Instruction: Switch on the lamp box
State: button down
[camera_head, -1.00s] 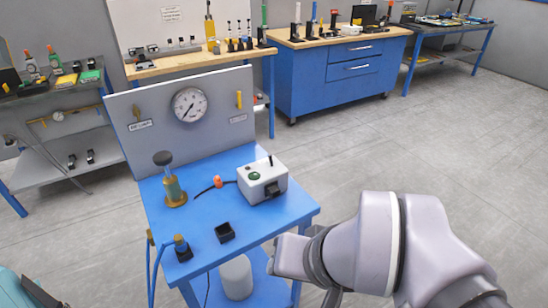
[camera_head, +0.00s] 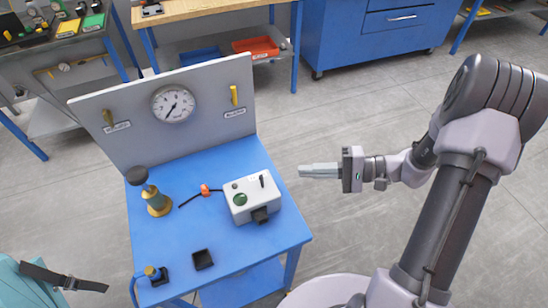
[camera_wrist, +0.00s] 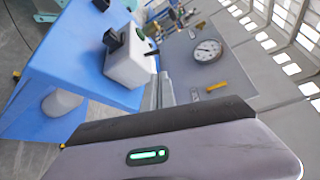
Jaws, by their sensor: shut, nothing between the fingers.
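The lamp box (camera_head: 251,198) is a white-grey box at the right side of the blue table. It has a green round lamp (camera_head: 240,199), a small black toggle lever on top and a black part on its front. It also shows in the wrist view (camera_wrist: 128,58), with the black parts facing up and left. My gripper (camera_head: 304,171) is shut and empty, in the air to the right of the box and apart from it, its fingers pointing left. The fingers also show in the wrist view (camera_wrist: 163,80). Whether the lamp is lit I cannot tell.
A grey panel with a gauge (camera_head: 173,104) and yellow levers stands behind. The floor to the right is free.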

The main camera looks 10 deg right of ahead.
aim_at(271, 179)
jog(key=b+x, duration=0.2)
jog(key=x, duration=0.8)
jog(key=shift+s+a, duration=0.1)
jog(key=shift+f+b, duration=0.1)
jog(key=shift+b, duration=0.4)
